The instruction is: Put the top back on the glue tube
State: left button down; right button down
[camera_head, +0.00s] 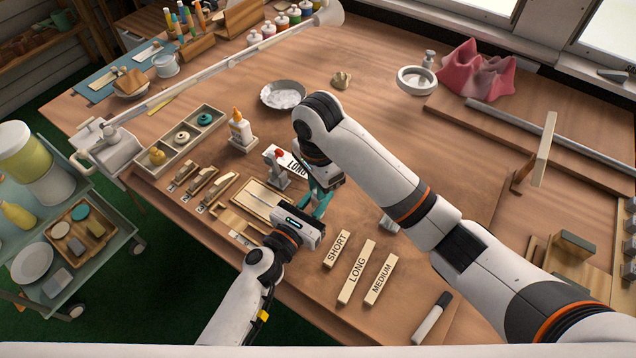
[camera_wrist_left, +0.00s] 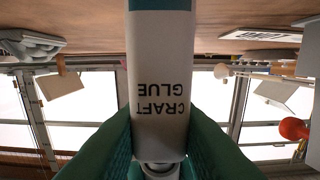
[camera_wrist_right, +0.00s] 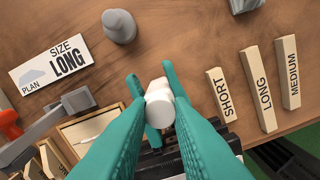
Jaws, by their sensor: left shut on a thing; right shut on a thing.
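The glue tube (camera_wrist_left: 162,85) is white with a teal band and the words CRAFT GLUE. It fills the middle of the left wrist view, between the teal fingers of my left gripper (camera_wrist_left: 160,145), which is shut on it. My right gripper (camera_wrist_right: 152,92) is shut on a small white cap-like piece (camera_wrist_right: 160,106), taken as the top. In the head view my two grippers meet near the table's front edge; the right one's teal fingers (camera_head: 319,200) are just beyond the left hand. The tube and top are mostly hidden there, so I cannot tell whether they touch.
A SIZE LONG card (camera_wrist_right: 54,65) lies near a red-knobbed stand (camera_head: 277,165). Blocks marked SHORT (camera_head: 337,249), LONG (camera_head: 357,272) and MEDIUM (camera_head: 380,279) lie to the right. A glue bottle with an orange tip (camera_head: 240,130) stands beyond. The middle of the table is fairly clear.

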jog(key=m, duration=0.3)
jog(key=shift+s+a, duration=0.1)
jog(key=shift+a, duration=0.1)
jog(key=m, duration=0.5)
jog(key=shift+d, duration=0.1)
jog(key=m, duration=0.6)
jog(key=shift+m, duration=0.4)
jog(key=c, duration=1.3)
grip_release()
jog(key=shift+w, duration=0.2)
jog(key=shift+c, duration=0.4)
